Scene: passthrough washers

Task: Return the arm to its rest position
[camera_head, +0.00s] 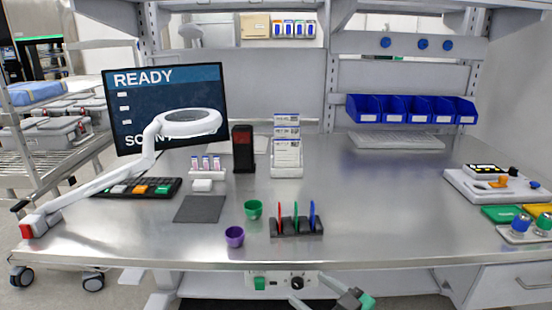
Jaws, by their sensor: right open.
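My right gripper (308,287) shows at the bottom edge, in front of the table's front edge. Its two grey fingers are spread apart with nothing seen between them, and most of its arm is cut off by the frame. My left gripper is not in view. A dark rack (298,229) on the table holds upright red, green and blue pieces. A green cup (253,209) and a purple cup (234,236) stand left of the rack. The gripper is apart from all of these.
The steel table (400,215) is clear right of the rack. A white ring lamp (188,123) reaches over the left side. Blue bins (410,110) stand at the back. A white tray (495,184) with small parts is at the right.

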